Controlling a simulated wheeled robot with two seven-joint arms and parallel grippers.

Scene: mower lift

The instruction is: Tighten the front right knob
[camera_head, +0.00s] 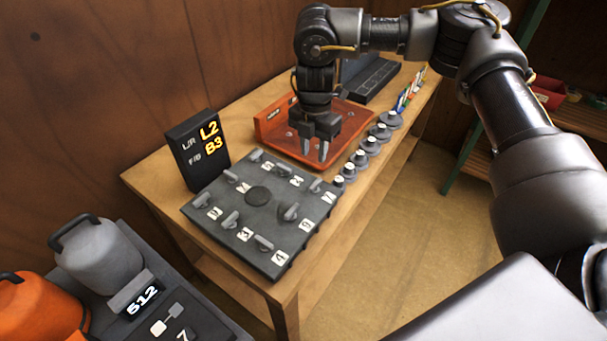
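A dark grey plate (213,211) on the wooden bench carries several grey lever-like knobs around a round disc (258,195), with white number labels beside them. One knob (290,212) sits on its right side and another (263,243) near its front edge. I cannot tell which one is the front right knob. My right gripper (314,150) points down over the front of an orange tray (348,130), behind the plate. Its two fingers are apart with nothing visible between them. It is clear of the plate's knobs. My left gripper is out of view.
A black display (197,150) reads L/R L2 and F/B B3. Several round grey knobs with white tops (360,158) line the bench's right edge. A dark box (370,78) lies behind the tray. Grey (100,255) and orange (40,310) canisters stand front left, near a 512 readout (143,299).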

